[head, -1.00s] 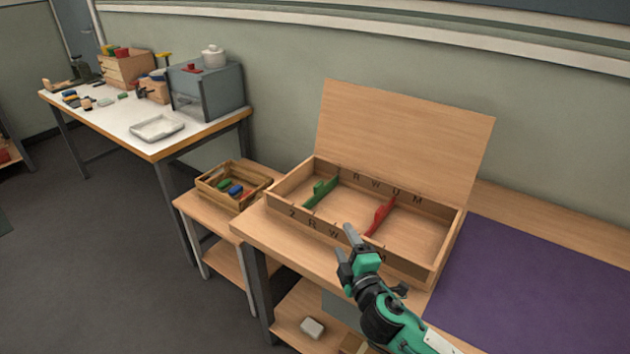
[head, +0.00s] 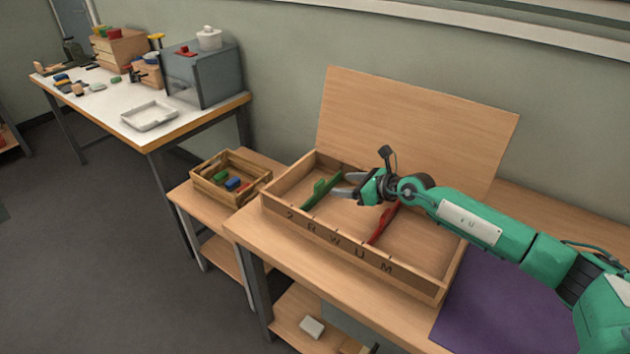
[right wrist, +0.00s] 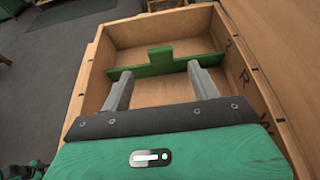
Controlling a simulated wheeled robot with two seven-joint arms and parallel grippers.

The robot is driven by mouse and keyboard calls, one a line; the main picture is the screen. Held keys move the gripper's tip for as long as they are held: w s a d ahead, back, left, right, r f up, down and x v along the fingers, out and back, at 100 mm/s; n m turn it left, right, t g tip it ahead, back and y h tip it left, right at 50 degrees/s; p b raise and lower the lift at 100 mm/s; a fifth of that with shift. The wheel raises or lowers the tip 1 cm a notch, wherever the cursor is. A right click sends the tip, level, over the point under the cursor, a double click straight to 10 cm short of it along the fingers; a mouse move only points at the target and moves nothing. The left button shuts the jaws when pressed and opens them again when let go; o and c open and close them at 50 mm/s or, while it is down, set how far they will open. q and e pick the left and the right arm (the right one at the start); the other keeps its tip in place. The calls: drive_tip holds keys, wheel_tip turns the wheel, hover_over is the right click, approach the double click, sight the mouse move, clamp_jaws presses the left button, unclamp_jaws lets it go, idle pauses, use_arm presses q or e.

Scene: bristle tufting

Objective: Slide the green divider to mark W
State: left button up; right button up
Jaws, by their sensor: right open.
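The green divider (head: 318,192) stands across the shallow wooden box (head: 415,281), near its left end. Its front end meets the lettered front wall around the Z and R marks, left of W (head: 333,240). My right gripper (head: 342,184) is over the box, just right of the green divider, with its fingers pointing at it. In the right wrist view the fingers are apart and empty, and the green divider (right wrist: 185,66) with its raised tab lies just beyond the fingertips. Whether they touch it is unclear. My left gripper is out of view.
A red divider (head: 382,224) stands in the box to the right, partly hidden by my right arm. The raised lid (head: 420,125) is behind the box. A small crate (head: 206,193) of blocks stands left. A purple mat (head: 475,310) lies right.

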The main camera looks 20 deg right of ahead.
sight(321, 183)
drive_tip(key=x, duration=1)
drive_tip(key=shift+w+a, duration=0.15)
drive_tip(key=shift+w+a+f, duration=0.2)
drive_tip(key=shift+w, duration=0.05)
drive_tip(key=shift+w+a+f, duration=0.1)
drive_tip(key=shift+w+a, duration=0.1)
drive_tip(key=shift+w, duration=0.05)
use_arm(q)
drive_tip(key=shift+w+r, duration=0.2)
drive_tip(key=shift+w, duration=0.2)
